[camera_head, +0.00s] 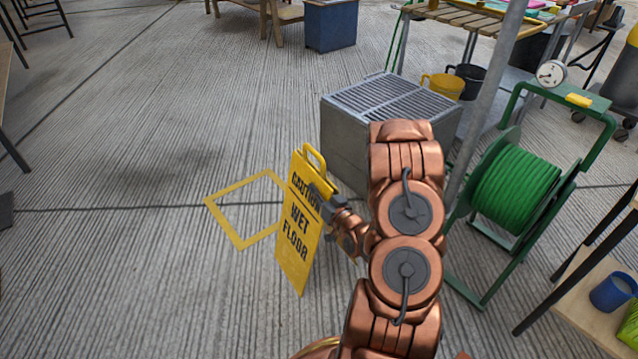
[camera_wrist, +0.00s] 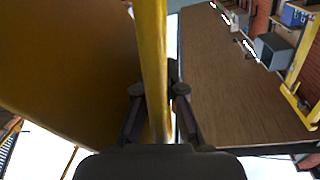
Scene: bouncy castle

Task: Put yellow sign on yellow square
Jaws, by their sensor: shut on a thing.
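The yellow sign (camera_head: 298,224), with black "CAUTION WET FLOOR" lettering, stands nearly upright in the head view, slightly tilted. My gripper (camera_head: 318,196) is shut on the sign's right side at about mid-height. In the wrist view the yellow sign (camera_wrist: 152,60) runs between the two fingers of my gripper (camera_wrist: 160,92). The yellow square (camera_head: 224,227) is an outline on the floor, just left of the sign. The sign hides part of the square's right side. I cannot tell whether the sign's lower edge touches the floor.
A grey metal box with a grille (camera_head: 348,134) stands behind the sign and my arm. A green hose reel (camera_head: 515,188) stands to the right, near a grey pole (camera_head: 490,90). A blue box (camera_head: 331,26) is at the back. The floor left of the square is clear.

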